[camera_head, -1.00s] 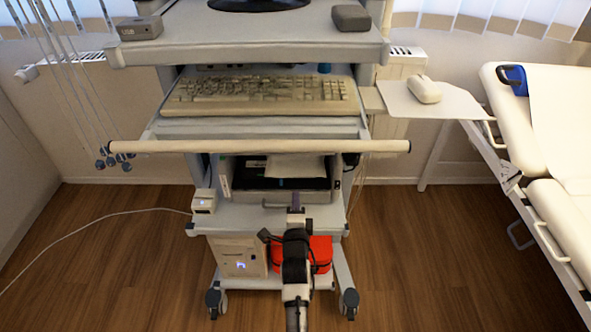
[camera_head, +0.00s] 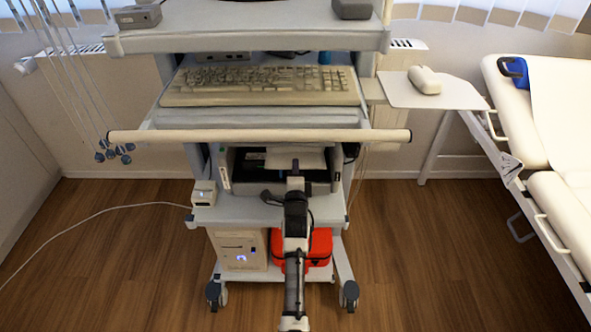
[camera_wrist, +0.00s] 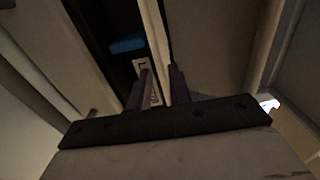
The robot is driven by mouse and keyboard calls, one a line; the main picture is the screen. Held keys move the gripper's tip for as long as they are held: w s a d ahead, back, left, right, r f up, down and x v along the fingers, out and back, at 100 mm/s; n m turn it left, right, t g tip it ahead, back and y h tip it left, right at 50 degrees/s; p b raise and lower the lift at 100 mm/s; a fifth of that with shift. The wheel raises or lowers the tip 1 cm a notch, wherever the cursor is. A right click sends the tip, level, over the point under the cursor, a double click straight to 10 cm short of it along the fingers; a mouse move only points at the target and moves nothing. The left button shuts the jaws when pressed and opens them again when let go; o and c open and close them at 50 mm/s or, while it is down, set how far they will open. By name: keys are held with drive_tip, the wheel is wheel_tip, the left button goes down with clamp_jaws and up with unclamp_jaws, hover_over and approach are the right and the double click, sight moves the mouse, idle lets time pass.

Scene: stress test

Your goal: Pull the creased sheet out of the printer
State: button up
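The printer (camera_head: 237,183) sits on a cart shelf below the keyboard, with a dark open front. A pale sheet (camera_head: 310,157) sticks out of its upper part in the head view; its creases are too small to make out. My gripper (camera_head: 295,163) reaches up to the printer front and overlaps the sheet's lower edge there. In the wrist view, the two purple fingers (camera_wrist: 160,80) stand apart, with a pale strip running up between and beyond them. I cannot tell whether that strip is the sheet or the printer's edge, or whether the fingers touch it.
A push bar (camera_head: 260,140) crosses the cart just above the printer. The keyboard (camera_head: 260,86) lies on the shelf above. A small white box (camera_head: 204,193) stands left of the printer. A red case (camera_head: 318,248) and a beige computer (camera_head: 238,249) sit below.

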clamp_jaws()
drive_tip(key=shift+r, duration=0.25)
idle(0.3)
